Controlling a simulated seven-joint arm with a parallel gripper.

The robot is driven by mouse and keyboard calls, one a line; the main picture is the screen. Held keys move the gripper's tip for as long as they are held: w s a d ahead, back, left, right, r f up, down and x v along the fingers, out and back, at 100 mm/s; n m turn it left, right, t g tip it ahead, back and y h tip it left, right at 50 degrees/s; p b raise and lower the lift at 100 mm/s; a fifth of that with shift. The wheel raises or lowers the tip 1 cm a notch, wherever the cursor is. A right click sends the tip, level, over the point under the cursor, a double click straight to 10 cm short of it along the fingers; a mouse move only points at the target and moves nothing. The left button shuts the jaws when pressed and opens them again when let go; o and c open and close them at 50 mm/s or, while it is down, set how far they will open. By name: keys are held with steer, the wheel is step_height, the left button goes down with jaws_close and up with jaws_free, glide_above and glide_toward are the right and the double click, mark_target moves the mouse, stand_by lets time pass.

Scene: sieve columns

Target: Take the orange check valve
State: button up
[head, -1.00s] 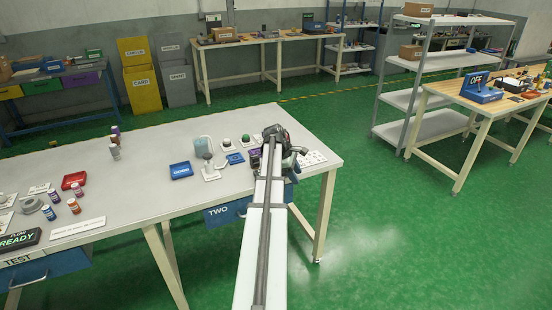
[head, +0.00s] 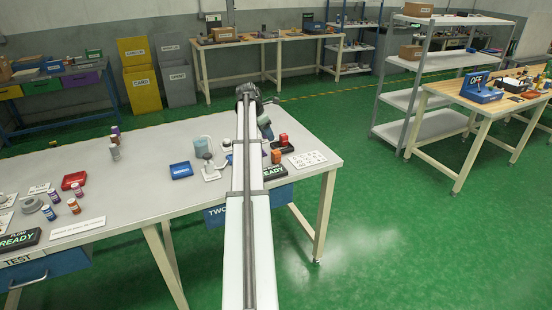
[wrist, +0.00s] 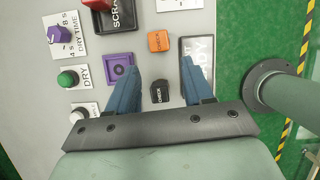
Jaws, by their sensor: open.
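The orange check valve (wrist: 158,41) is a small orange block with dark lettering, lying on the grey tabletop at the upper middle of the wrist view. A small orange block (head: 276,157) near the table's right end in the head view looks like it. My gripper (wrist: 161,73) is open, with its two blue fingers spread apart. A black block (wrist: 159,93) with light lettering lies between the fingers, nearer the palm. The orange valve lies just beyond the fingertips, roughly in line with the gap. No finger appears to touch either block.
A purple square piece (wrist: 120,71) lies left of the left finger. A lettered plate (wrist: 197,52) lies beside the right finger. A red block on a dark base (wrist: 110,8), a purple knob (wrist: 60,35) and a green button (wrist: 68,77) are nearby. Green floor lies past the table edge.

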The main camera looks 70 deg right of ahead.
mark_target(275, 152)
steer(key=x, duration=0.7)
steer(key=shift+f, duration=0.2)
steer(key=shift+x, duration=2.75)
steer(key=shift+w, duration=0.15)
steer(key=shift+c, duration=0.2)
steer(key=c, duration=0.7)
